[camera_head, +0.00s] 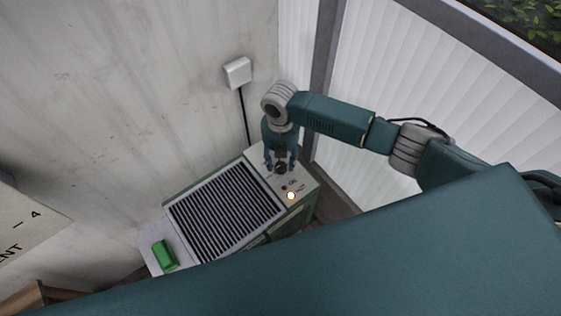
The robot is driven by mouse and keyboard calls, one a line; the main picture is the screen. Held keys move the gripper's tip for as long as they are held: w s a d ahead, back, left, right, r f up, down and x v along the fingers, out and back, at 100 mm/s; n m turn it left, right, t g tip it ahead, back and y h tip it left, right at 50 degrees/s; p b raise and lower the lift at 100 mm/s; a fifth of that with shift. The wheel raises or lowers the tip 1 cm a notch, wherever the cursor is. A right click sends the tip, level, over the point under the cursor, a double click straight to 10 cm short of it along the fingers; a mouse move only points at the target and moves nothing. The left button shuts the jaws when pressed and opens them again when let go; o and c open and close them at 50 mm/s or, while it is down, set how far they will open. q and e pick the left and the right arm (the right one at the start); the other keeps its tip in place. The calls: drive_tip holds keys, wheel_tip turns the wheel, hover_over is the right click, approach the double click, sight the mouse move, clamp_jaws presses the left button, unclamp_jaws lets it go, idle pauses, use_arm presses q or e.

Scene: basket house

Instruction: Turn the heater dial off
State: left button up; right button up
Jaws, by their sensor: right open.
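The heater (170,209) is a low box with a black slatted grille (225,210) on top and a pale control panel at its upper right. A dark round dial (280,168) sits at the far end of this panel. My right gripper (280,163) points down over the dial, open, with its fingers on either side of it. I cannot tell whether the fingers touch the dial. A small light (291,195) on the panel glows yellowish white, near small dark markings. My left gripper is not in view.
A white wall box (238,72) with a black cable hangs on the wall behind the heater. A green object (164,255) lies on a white surface at the heater's left. White slatted panels (390,75) stand to the right. My own teal body covers the lower right.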

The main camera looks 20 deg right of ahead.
sight(280, 165)
wheel_tip(280, 165, up, 10)
idle(0.3)
drive_tip(key=shift+s, duration=0.1)
idle(0.3)
